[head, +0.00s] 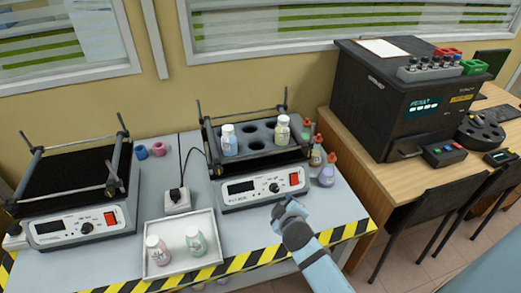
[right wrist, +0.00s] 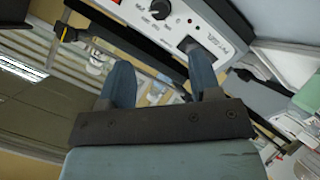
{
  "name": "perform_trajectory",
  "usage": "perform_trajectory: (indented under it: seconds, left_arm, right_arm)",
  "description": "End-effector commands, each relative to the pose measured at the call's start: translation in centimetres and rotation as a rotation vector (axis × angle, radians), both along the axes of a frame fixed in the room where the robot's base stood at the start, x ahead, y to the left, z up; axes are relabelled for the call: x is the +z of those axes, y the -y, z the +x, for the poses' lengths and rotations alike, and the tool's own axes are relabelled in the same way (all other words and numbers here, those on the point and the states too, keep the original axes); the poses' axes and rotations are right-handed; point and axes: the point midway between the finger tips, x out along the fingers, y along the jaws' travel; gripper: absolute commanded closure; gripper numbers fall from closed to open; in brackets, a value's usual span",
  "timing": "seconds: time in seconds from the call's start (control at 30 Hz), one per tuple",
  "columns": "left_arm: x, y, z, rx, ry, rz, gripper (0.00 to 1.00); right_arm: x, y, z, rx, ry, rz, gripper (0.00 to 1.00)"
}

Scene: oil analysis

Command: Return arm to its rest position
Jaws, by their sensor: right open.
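My right gripper (head: 285,210) is in front of the right-hand shaker (head: 262,187), low over the front part of the grey table. In the right wrist view my gripper (right wrist: 162,78) has its two blue fingers apart with nothing between them. The shaker's control panel shows beyond the fingers in that view (right wrist: 175,22). Two bottles, one with a blue label (head: 229,141) and one pale yellowish (head: 282,130), stand in the shaker's rack. My left gripper is not in the head view.
A white tray (head: 150,208) with two bottles stands left of my gripper. Several bottles (head: 326,172) stand right of the shaker. Another shaker (head: 85,222) is at the left. A black analyser (head: 375,100) stands on the wooden desk. Striped tape (head: 262,257) marks the table's front edge.

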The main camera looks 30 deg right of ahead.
Motion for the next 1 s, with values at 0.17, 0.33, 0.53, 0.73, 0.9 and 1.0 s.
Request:
perform_trajectory:
  seconds: [0.17,0.33,0.53,0.73,0.9,1.0]
  left_arm:
    - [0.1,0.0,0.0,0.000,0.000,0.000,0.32]
    - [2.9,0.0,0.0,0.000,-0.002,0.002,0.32]
    - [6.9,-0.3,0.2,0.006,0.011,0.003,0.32]
    - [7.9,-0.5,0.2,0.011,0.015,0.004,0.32]
    - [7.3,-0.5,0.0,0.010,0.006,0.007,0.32]
    - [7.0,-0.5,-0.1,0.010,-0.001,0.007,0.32]
  right_arm:
    - [0.0,-0.1,-0.1,0.003,0.000,0.004,0.42]
    - [0.0,-3.4,-3.7,0.088,0.005,0.166,0.42]
    - [-0.2,-9.8,-12.1,0.180,-0.013,0.547,0.42]
    - [-0.2,-12.3,-16.2,0.183,-0.033,0.732,0.42]
    - [-0.4,-12.4,-16.2,0.182,-0.031,0.742,0.42]
    - [-0.4,-12.4,-16.2,0.181,-0.032,0.742,0.42]
